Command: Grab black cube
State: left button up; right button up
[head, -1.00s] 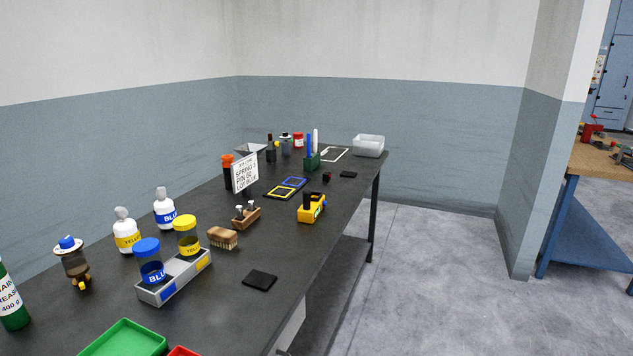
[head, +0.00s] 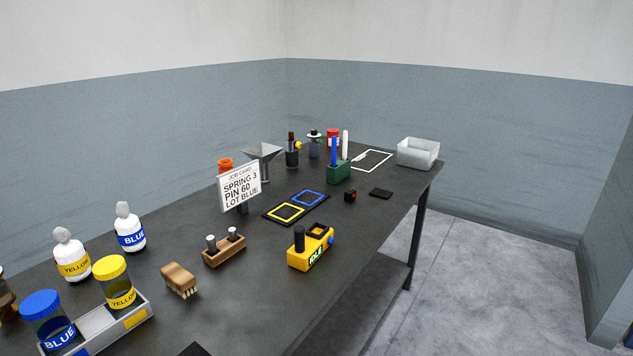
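A small black cube (head: 350,196) with a red mark on its face sits on the dark workbench (head: 240,300), towards the bench's right edge. It stands between the mat with yellow and blue frames and a flat black pad (head: 381,193). Nothing covers it. Neither of my grippers shows in the head view.
A yellow device reading IDLE (head: 311,248) stands nearer than the cube. A green holder with pens (head: 339,172) stands behind it. The mat (head: 296,207), job card (head: 239,187) and clear bin (head: 418,153) are around. Floor to the bench's right is open.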

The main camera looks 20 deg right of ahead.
aim_at(349, 195)
jog(key=i+l+u, duration=0.3)
jog(key=l+u, duration=0.15)
jog(key=l, duration=0.45)
jog(key=i+l+u, duration=0.15)
jog(key=l+u, duration=0.3)
jog(key=l, duration=0.5)
jog(key=l+u, duration=0.45)
jog(key=l, duration=0.55)
